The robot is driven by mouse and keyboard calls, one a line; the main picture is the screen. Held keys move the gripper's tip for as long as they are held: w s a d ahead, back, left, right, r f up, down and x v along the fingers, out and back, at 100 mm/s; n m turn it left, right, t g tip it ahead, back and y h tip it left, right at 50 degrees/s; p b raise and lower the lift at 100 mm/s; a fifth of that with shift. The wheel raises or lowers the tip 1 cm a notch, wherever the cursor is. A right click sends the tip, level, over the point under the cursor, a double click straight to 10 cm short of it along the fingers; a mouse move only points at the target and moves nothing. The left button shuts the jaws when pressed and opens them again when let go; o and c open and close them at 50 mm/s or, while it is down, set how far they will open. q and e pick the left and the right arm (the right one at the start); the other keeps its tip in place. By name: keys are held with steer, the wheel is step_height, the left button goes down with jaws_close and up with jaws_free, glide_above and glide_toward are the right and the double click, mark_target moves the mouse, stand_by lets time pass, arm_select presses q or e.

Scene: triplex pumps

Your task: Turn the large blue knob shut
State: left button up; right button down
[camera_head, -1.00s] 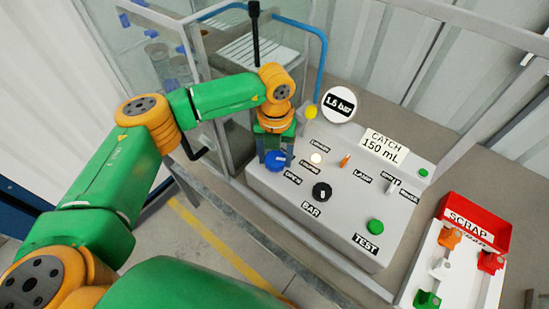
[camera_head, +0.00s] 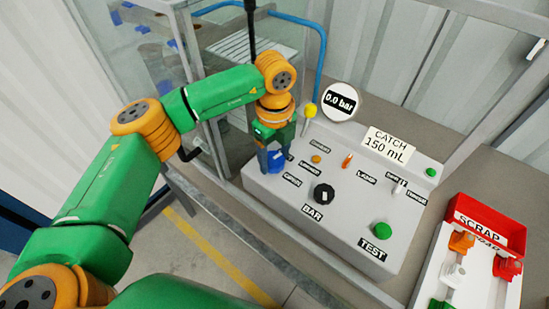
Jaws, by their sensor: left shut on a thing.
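The large blue knob (camera_head: 276,161) sits at the left end of the grey control panel (camera_head: 335,235). My left gripper (camera_head: 275,163) points down over it, shut on the knob with its fingers at either side. The fingers and wrist hide part of the knob. The round gauge (camera_head: 340,102) behind the panel reads 0.0 bar. My right gripper does not show.
The panel also carries a black BAR knob (camera_head: 323,193), a green TEST button (camera_head: 380,231), an orange lamp (camera_head: 316,159) and a yellow-topped lever (camera_head: 309,112). A red SCRAP bin (camera_head: 487,222) and a white tray with coloured parts stand at the right.

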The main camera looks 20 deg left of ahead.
mark_target(275, 160)
arm_select(q)
steer(key=shift+n+b, duration=0.3)
steer(key=shift+n, duration=0.7)
steer(key=o, duration=1.4)
steer(key=shift+w, duration=0.1)
step_height(275, 160, up, 6)
steer(key=shift+r+b, duration=0.25)
steer(key=shift+b, duration=0.65)
steer(key=shift+r, duration=0.3)
steer(key=shift+f, duration=0.1)
